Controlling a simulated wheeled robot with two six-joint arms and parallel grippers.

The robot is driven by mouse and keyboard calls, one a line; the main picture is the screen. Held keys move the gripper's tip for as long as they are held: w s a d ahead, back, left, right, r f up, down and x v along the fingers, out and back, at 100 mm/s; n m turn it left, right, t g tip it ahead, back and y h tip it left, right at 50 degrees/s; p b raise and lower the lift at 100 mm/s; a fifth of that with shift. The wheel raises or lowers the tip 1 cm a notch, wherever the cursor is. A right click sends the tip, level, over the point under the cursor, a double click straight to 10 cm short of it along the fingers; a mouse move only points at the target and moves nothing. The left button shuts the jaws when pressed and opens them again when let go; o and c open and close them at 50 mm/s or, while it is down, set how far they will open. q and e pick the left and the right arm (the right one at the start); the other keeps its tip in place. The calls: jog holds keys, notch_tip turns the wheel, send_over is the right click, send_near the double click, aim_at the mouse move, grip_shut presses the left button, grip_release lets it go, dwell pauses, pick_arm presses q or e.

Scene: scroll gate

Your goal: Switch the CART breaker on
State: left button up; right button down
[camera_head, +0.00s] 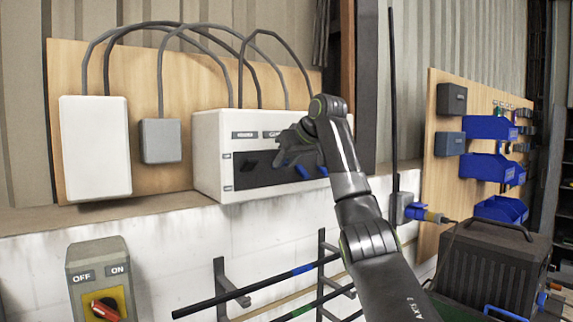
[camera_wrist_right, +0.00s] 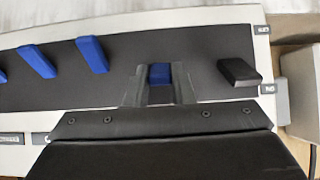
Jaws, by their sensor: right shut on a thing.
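The white breaker box (camera_head: 208,150) is on the wooden board, with a dark front panel (camera_head: 240,175) carrying a row of levers. A black lever (camera_head: 252,159) is at its left end; in the wrist view, which looks turned round, it is at the right (camera_wrist_right: 238,72). My right gripper (camera_wrist_right: 160,82) is at the panel, shut on a blue lever (camera_wrist_right: 160,73) beside the black one. More blue levers (camera_wrist_right: 92,54) stand beyond it. My right gripper and arm hide part of the panel and its name labels. I cannot read a CART label. My left gripper is not in view.
A white box (camera_head: 95,148) and a small grey box (camera_head: 160,140) are left of the breaker box. An OFF/ON switch box with a red knob (camera_head: 105,308) is below left. A rack with rods (camera_head: 260,283) is below. Blue bins (camera_head: 488,168) hang at right.

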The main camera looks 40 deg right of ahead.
jog(key=shift+w+r+g, duration=0.2)
jog(key=shift+r+g, duration=0.2)
jog(key=shift+g, duration=0.4)
jog(key=shift+r, duration=0.1)
jog(key=c, duration=1.2)
grip_release()
jog(key=shift+w, duration=0.15)
jog(key=shift+c, duration=0.2)
jog(key=b+v, duration=0.1)
jog(key=v, duration=1.6)
jog(key=shift+r, duration=0.35)
jog(key=shift+w, duration=0.2)
